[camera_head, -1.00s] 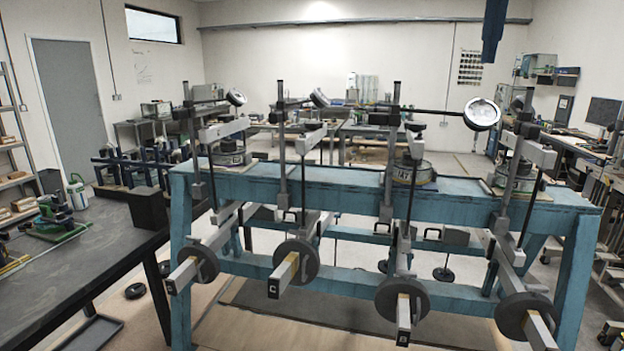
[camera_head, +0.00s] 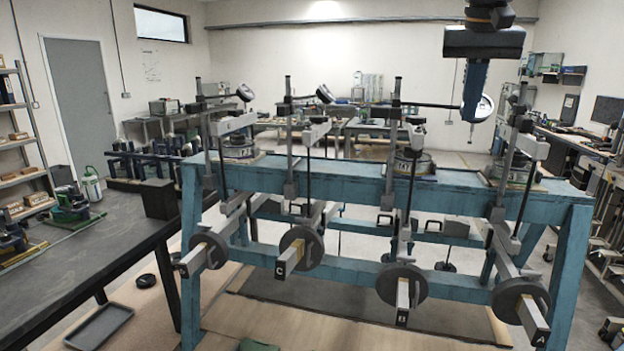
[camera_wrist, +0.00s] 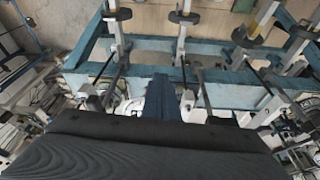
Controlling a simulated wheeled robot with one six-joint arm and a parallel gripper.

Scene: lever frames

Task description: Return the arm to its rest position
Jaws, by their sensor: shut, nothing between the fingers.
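My gripper (camera_head: 471,116) hangs from the top right of the head view, with its blue fingers pointing down. It is shut and empty. In the head view its fingers overlap the round dial at the right. In the wrist view its blue fingers (camera_wrist: 160,82) show in front of my dark wrist housing. The blue lever frame (camera_head: 340,180) stands ahead, with several weighted lever arms sticking out towards me. Lever C (camera_head: 290,260), lever B (camera_head: 402,300) and lever A (camera_head: 533,318) carry readable letters. My gripper appears apart from the levers.
A dark workbench (camera_head: 75,250) with green devices stands at the left, and a black box (camera_head: 158,199) sits on its edge. A grey tray (camera_head: 98,326) lies on the floor below. Shelves (camera_head: 20,140) stand at far left. Benches line the back and right walls.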

